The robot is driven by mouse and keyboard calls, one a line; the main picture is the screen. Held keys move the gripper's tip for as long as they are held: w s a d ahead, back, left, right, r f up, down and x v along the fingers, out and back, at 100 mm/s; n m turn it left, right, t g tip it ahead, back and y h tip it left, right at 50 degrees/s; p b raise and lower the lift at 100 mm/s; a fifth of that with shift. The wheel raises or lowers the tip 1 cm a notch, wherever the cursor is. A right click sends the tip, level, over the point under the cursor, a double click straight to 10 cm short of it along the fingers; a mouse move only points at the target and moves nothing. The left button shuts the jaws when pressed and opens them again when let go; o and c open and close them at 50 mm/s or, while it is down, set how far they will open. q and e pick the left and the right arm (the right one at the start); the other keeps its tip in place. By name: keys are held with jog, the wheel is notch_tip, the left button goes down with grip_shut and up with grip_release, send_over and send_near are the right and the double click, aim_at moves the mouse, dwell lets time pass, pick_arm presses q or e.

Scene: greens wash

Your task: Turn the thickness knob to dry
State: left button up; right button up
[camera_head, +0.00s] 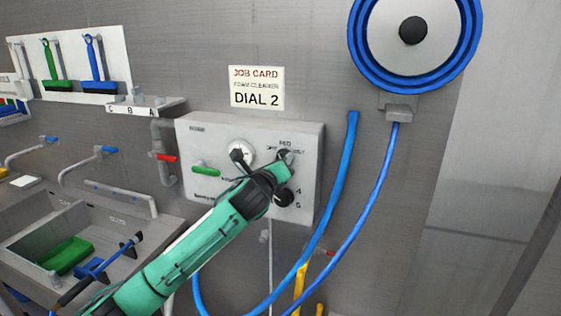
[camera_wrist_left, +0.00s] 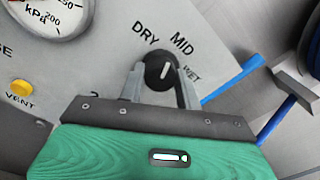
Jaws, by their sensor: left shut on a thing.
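The thickness knob (camera_wrist_left: 160,72) is a round black knob with a white pointer mark, set between the printed words DRY, MID and WET in the left wrist view. Its mark points upward and slightly right, roughly toward MID. My left gripper (camera_wrist_left: 160,88) has one finger on each side of the knob and is shut on it. In the head view my left gripper (camera_head: 284,160) reaches the upper right of the control panel (camera_head: 310,185), and the fingers and wrist partly hide the knob (camera_head: 285,155). My right gripper is not in view.
A pressure gauge (camera_head: 241,150), a green lever (camera_head: 206,170) and a lower black dial (camera_head: 284,197) sit close by on the panel. A yellow vent button (camera_wrist_left: 20,88) shows in the wrist view. A blue hose (camera_head: 340,190) hangs right of the panel. A job card (camera_head: 257,88) reads DIAL 2.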

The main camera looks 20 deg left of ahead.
pick_arm(q)
jog(key=shift+n, duration=3.7)
jog(key=o, duration=1)
jog(key=shift+s, duration=0.1)
jog(key=s+b, duration=0.4)
jog(key=s, duration=0.9)
jog(key=shift+s+a+f, duration=0.25)
jog(key=shift+s+a, duration=0.05)
jog(key=shift+a, duration=0.05)
